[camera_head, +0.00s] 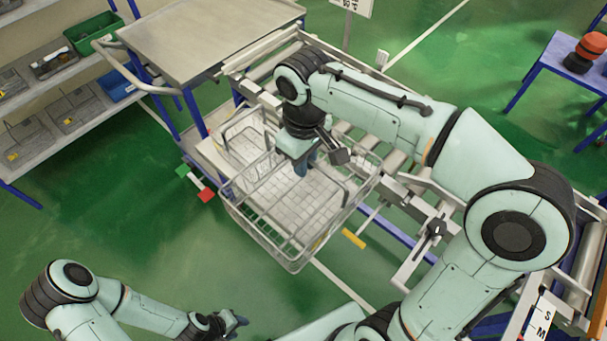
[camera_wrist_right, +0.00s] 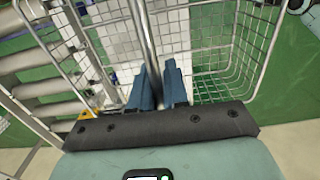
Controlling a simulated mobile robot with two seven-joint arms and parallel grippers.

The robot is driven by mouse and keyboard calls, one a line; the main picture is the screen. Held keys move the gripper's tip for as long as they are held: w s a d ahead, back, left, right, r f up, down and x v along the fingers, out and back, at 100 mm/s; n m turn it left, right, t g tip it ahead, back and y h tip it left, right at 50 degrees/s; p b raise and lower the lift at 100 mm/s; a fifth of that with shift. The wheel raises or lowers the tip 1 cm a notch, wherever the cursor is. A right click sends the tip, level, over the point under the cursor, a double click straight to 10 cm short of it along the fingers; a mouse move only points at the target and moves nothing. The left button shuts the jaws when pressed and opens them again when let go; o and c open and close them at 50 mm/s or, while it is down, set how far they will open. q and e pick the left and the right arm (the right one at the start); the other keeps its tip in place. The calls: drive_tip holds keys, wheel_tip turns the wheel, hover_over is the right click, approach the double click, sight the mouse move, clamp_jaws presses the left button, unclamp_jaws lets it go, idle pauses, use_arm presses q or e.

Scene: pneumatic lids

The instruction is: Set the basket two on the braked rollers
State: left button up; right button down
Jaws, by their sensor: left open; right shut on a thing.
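A wire basket (camera_head: 291,262) with a pale mesh floor hangs near the middle of the head view, beside and partly over the roller conveyor's near end. No number on it is readable, so I cannot tell which basket it is. My right gripper (camera_head: 304,166) reaches down into the basket and is shut on its metal bar. In the right wrist view the bar runs between the blue fingers (camera_wrist_right: 158,88), with mesh walls around. The rollers (camera_head: 393,160) lie behind and right of the basket, partly hidden by my right arm. My left gripper (camera_head: 238,320) is open and empty, low and away from the basket.
A grey-topped cart (camera_head: 200,35) with blue legs stands behind the basket to the left. Shelves with a green bin (camera_head: 93,33) are at far left. A red block (camera_head: 206,195) and a yellow piece (camera_head: 353,239) flank the basket.

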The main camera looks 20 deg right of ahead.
drive_tip(key=f, duration=0.4)
drive_tip(key=shift+w+f+b, duration=0.25)
drive_tip(key=shift+f+b, duration=0.05)
drive_tip(key=shift+f, duration=0.05)
drive_tip(key=shift+f, duration=0.2)
drive_tip(key=c, duration=1.1)
unclamp_jaws()
